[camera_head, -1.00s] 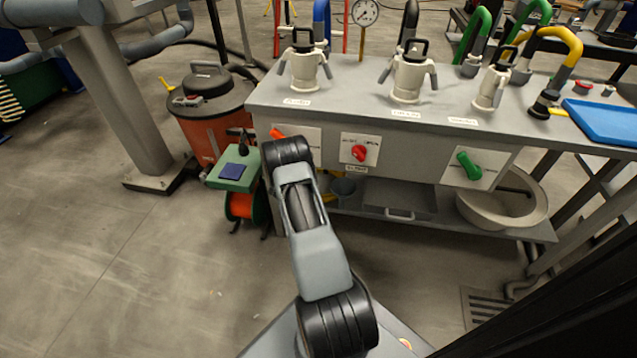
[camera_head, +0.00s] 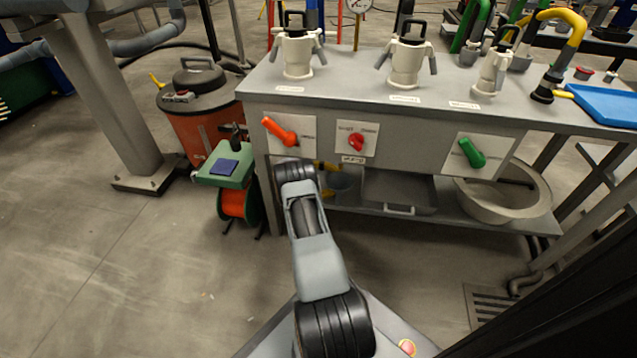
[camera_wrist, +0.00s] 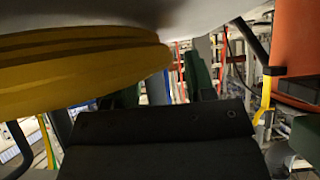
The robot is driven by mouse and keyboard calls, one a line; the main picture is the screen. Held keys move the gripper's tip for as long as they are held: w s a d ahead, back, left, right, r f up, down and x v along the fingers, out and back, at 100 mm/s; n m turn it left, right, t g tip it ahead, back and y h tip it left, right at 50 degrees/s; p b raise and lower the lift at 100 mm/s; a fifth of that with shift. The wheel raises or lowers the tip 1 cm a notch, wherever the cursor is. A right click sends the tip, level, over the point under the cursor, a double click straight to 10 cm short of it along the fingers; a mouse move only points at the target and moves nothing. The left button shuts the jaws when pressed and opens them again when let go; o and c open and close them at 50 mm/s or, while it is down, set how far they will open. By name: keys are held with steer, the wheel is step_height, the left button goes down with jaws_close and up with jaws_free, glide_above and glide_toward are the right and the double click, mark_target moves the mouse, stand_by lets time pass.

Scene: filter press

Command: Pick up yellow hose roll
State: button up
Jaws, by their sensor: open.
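The yellow hose roll (camera_wrist: 85,62) fills the upper left of the wrist view, very close, with its ridged windings seen from the side. In the head view only small yellow bits (camera_head: 327,190) show on the lower shelf, beside my arm. My gripper (camera_wrist: 160,100) shows in the wrist view as a dark body along the bottom. It is open, and the roll is above and to the left of it. I cannot tell whether they touch. In the head view my forearm hides the gripper, which is low by the bench's left end.
The grey bench (camera_head: 400,105) has levers on its front. Its lower shelf holds a grey tray (camera_head: 398,195) and a round basin (camera_head: 505,200). A green and orange reel (camera_head: 235,195) and an orange vacuum (camera_head: 200,120) stand to the left. The floor at left is clear.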

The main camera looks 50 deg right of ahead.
steer(key=shift+d, duration=0.1)
steer(key=shift+c, duration=0.3)
steer(key=shift+w+f, duration=0.1)
jaws_close()
